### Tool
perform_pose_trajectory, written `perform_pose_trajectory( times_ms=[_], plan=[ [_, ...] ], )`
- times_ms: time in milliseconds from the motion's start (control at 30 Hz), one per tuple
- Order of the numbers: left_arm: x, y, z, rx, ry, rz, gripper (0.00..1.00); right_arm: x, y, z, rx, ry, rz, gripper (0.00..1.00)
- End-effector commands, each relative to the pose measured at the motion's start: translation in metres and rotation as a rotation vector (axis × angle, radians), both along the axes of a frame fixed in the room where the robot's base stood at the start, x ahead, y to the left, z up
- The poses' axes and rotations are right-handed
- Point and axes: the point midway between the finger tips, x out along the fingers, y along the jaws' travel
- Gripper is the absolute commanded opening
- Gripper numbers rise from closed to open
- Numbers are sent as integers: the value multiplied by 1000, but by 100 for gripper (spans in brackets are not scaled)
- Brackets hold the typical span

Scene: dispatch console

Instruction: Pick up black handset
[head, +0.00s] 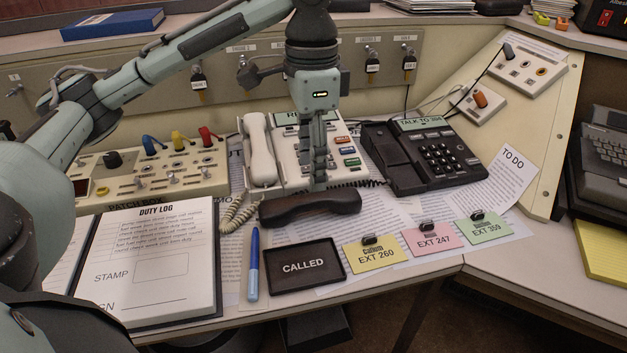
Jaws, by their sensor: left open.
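The black handset (310,206) lies on the desk papers in front of the phones, roughly left to right, with its coiled cord running back. My left gripper (317,182) points straight down just above and behind the handset's middle. It is open, with its fingers seen nearly edge-on. Whether the fingertips touch the handset cannot be told from this view. My right gripper is out of view.
A white phone (343,174) with its white handset (260,150) stands behind the gripper. The patch box (150,180) is at left. In front lie the duty log (150,262), a blue pen (254,264), a "CALLED" tray (334,275) and coloured extension cards (433,237). A panel with keys (385,70) stands behind.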

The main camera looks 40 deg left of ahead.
Motion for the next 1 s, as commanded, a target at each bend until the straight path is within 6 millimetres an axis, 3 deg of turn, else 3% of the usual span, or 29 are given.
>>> perform_pose_trajectory(
  times_ms=[167,467,700,1000],
  plan=[
    [-1,0,-7,1,3,-1,50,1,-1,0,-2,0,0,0],
    [-3,1,-42,2,4,1,50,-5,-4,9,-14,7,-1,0],
    [-5,1,-74,2,2,-1,50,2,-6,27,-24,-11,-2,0],
    [-4,1,-78,1,0,-1,49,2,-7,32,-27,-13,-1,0]
  ],
)
